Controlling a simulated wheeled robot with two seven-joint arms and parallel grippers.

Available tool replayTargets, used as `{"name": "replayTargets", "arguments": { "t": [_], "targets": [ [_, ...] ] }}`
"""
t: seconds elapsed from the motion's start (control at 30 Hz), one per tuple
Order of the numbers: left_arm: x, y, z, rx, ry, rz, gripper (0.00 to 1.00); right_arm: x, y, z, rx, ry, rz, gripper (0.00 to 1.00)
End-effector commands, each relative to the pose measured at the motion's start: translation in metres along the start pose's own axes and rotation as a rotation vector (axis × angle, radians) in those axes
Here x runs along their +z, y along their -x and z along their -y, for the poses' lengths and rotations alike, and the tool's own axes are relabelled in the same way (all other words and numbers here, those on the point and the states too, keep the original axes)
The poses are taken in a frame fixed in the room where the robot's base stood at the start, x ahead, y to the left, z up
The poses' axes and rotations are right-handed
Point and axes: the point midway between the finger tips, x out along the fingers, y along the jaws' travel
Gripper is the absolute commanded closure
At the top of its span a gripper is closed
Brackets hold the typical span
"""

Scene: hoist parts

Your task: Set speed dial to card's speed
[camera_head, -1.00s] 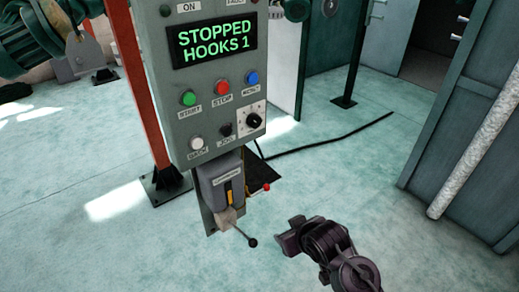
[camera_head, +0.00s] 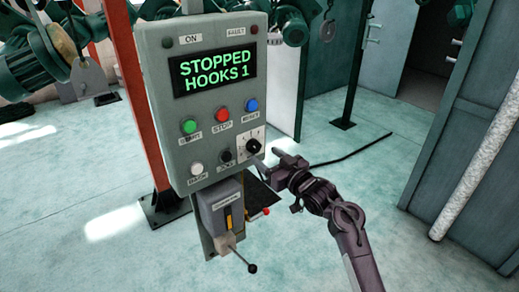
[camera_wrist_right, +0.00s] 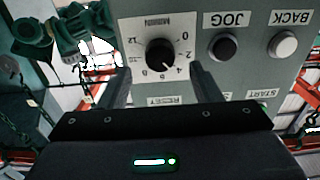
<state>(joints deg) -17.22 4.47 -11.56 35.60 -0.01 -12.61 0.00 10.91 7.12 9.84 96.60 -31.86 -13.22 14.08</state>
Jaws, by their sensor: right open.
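The speed dial is a black knob (camera_head: 253,146) on a white scale plate at the lower right of the grey control panel (camera_head: 165,120). In the right wrist view, the knob (camera_wrist_right: 160,54) appears upside down, and its white mark seems to point near the 4. My right gripper (camera_head: 265,157) is open in front of the knob. In the right wrist view, its two fingers stand on either side of the knob, apart from it; the exact depth gap is unclear. No speed card is visible. My left gripper is out of view.
The panel display (camera_head: 213,72) reads "STOPPED HOOKS 1". A lever (camera_head: 250,266) juts out below. Open floor lies to the right.

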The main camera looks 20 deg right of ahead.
Motion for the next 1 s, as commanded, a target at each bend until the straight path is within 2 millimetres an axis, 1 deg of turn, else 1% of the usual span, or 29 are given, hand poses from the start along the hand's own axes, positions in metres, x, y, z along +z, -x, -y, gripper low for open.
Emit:
{"name": "replayTargets", "arguments": {
  "t": [0.03, 0.1, 0.2, 0.3, 0.4, 0.63, 0.9, 0.97, 1.0],
  "targets": [
    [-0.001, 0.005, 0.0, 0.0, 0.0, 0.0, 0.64, -0.003, -0.009, 0.0, 0.0, -0.002, 0.0, 0.42],
    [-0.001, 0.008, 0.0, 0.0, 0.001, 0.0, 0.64, -0.003, -0.02, 0.001, 0.0, -0.001, 0.0, 0.42],
    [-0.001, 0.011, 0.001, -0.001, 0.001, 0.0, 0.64, -0.002, -0.031, 0.0, 0.0, -0.001, 0.0, 0.42],
    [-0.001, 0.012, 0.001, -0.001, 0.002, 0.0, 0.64, -0.001, -0.038, 0.0, 0.001, 0.001, 0.001, 0.42],
    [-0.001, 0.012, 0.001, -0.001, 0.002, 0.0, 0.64, 0.0, -0.041, 0.0, 0.001, 0.001, 0.002, 0.42],
    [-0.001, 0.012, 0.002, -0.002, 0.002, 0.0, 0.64, 0.001, -0.041, 0.0, 0.001, 0.001, 0.002, 0.42],
    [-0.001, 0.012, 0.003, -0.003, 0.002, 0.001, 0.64, 0.001, -0.041, 0.0, 0.001, 0.002, 0.002, 0.78],
    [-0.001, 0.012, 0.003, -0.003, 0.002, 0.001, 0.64, 0.001, -0.041, 0.0, 0.001, 0.002, 0.002, 0.85],
    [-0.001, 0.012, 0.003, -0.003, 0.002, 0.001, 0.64, 0.001, -0.041, 0.0, 0.001, 0.001, 0.002, 0.87]
  ]
}}
